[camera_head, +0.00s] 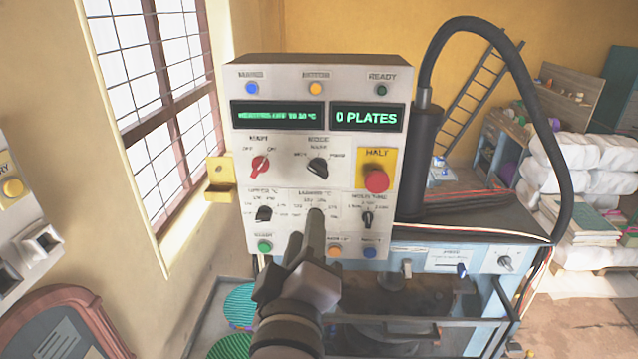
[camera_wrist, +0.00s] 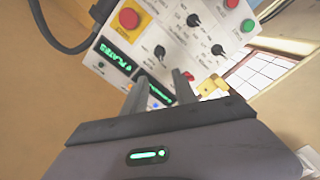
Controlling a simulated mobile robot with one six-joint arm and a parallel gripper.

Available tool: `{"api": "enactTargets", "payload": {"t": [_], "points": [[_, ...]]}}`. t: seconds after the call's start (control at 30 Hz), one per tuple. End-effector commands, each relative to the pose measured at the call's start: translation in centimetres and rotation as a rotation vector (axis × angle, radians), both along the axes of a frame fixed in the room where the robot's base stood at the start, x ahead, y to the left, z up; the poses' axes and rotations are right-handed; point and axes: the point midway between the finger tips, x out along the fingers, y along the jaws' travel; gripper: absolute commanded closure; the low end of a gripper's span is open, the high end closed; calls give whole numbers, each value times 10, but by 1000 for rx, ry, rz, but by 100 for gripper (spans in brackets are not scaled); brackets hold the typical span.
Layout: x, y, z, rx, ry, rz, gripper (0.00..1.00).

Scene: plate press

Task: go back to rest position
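My gripper (camera_head: 314,225) is raised in front of the lower middle of the grey control panel (camera_head: 288,180) in the head view. There its fingers overlap and cover part of the lower middle knob area. In the wrist view my gripper (camera_wrist: 160,76) shows two fingers with a clear gap and nothing held between them. The panel also fills the top of the wrist view. I cannot tell whether a fingertip touches it. The right display (camera_head: 367,117) reads "0 PLATES"; the left display (camera_head: 278,115) has small, blurred green text.
A red stop button (camera_head: 376,181) sits at the panel's right. A black column with a thick hose (camera_head: 512,70) stands beside it. The press bench (camera_head: 430,258) is below. A barred window (camera_head: 155,90) and a yellow bracket (camera_head: 221,178) are on the left.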

Motion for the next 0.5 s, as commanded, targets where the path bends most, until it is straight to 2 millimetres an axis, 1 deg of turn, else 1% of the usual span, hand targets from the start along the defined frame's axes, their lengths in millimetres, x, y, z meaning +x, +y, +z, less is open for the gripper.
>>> {"api": "enactTargets", "payload": {"t": [0.43, 0.47, 0.5], "points": [[0, 0, 0, 0, 0, 0, 66], [1, 0, -1, 3, 0, 1, 66], [2, 0, -6, 23, 5, 6, 66]]}}
